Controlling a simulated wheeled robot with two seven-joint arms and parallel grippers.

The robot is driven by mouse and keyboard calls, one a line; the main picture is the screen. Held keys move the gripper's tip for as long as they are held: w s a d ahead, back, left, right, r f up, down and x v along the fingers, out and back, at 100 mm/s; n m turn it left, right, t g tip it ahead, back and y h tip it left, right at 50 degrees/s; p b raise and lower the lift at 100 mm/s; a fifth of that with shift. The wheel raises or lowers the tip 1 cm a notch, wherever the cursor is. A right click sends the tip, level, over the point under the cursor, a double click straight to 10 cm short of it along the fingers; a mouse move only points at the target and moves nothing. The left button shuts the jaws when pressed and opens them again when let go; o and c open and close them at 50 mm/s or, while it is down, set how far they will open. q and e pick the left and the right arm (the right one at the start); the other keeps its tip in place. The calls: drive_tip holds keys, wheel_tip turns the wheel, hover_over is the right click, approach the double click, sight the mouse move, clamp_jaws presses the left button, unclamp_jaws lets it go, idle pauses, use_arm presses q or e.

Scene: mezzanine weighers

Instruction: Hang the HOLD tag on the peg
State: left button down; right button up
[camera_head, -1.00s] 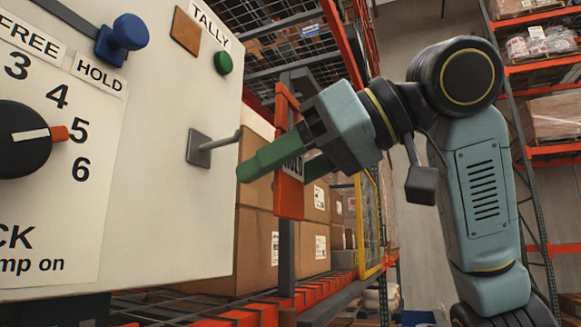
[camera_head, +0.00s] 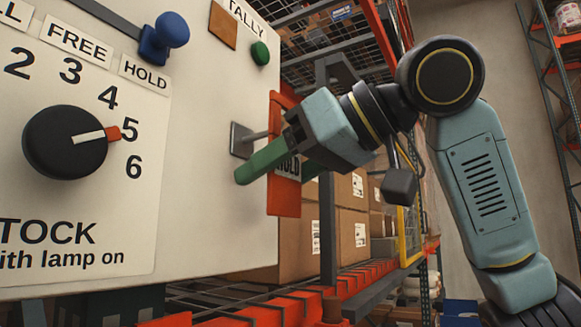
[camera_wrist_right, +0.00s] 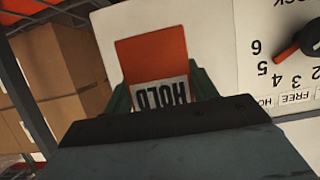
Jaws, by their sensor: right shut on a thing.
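The HOLD tag (camera_head: 284,202) is a red-orange plate with a white HOLD label. My right gripper (camera_head: 273,168), with green fingers, is shut on it and holds it upright in front of the white board. The wrist view shows the tag (camera_wrist_right: 152,60) between the fingers (camera_wrist_right: 163,92). The peg (camera_head: 256,135) is a grey rod on a square plate, sticking out from the board. Its outer end meets the tag's left edge in the head view; I cannot tell whether it passes through the tag. My left gripper is not in view.
The white board (camera_head: 215,210) carries a black dial (camera_head: 62,142), a blue knob (camera_head: 172,30) and a green button (camera_head: 260,53) near the TALLY label. Racks with cardboard boxes (camera_head: 350,240) stand behind the tag. An orange-red rail runs below.

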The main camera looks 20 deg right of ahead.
sight(239, 201)
drive_tip(key=shift+w+a+f, duration=0.1)
drive_tip(key=shift+w+a, duration=0.7)
drive_tip(key=shift+w, duration=0.25)
drive_tip(key=shift+w+a+f, duration=0.1)
drive_tip(key=shift+f, duration=0.7)
